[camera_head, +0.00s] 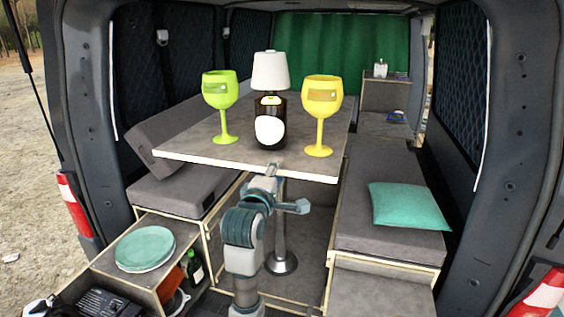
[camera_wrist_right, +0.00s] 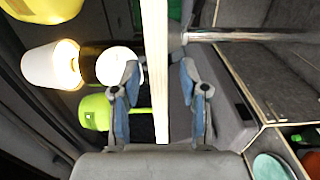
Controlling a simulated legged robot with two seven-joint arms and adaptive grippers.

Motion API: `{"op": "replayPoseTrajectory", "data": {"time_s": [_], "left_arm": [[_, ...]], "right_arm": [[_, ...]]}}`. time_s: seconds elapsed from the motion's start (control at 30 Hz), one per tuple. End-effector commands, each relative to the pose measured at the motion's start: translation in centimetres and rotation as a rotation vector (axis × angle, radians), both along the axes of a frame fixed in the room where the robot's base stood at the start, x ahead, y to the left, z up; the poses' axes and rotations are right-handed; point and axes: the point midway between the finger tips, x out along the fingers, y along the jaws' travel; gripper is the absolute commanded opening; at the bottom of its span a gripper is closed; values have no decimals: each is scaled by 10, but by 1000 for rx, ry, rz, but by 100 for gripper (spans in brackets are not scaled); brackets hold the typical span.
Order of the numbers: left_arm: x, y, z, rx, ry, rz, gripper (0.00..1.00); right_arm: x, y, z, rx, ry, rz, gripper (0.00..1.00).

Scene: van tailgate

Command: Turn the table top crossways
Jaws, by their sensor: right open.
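The grey table top (camera_head: 190,143) with a pale edge stands on a metal pole (camera_head: 280,225) between the benches, its long side running into the van. On it stand a green goblet (camera_head: 220,92), a dark lamp with a white shade (camera_head: 270,72) and a yellow goblet (camera_head: 322,100), all upright. My right gripper (camera_head: 270,176) is at the near edge of the table top. In the right wrist view the table's edge (camera_wrist_right: 155,100) runs between the two open fingers of the gripper (camera_wrist_right: 160,75). I cannot tell whether they touch it. My left gripper is not in view.
A bench (camera_head: 390,225) with a teal pillow (camera_head: 408,206) is on the right, and a cushioned bench (camera_head: 180,190) is on the left. A drawer unit with teal plates (camera_head: 146,249) and a bottle (camera_head: 194,268) stands at the front left. A green curtain (camera_head: 340,45) closes the back.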

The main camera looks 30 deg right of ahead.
Motion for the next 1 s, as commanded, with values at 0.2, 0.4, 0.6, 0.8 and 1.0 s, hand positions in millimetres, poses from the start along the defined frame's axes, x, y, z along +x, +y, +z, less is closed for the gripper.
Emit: {"op": "replayPoseTrajectory", "data": {"time_s": [0.2, 0.4, 0.6, 0.8, 1.0], "left_arm": [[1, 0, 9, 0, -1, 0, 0], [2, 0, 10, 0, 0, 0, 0], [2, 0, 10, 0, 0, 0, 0], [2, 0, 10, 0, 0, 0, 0], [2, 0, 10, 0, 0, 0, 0]], "right_arm": [[22, -27, 1, -1, 2, -2, 44], [29, -34, 0, 1, 1, 0, 44], [29, -35, 0, 1, 1, 0, 44], [29, -35, 0, 1, 1, 0, 1], [29, -35, -1, 2, 3, -1, 0]]}}
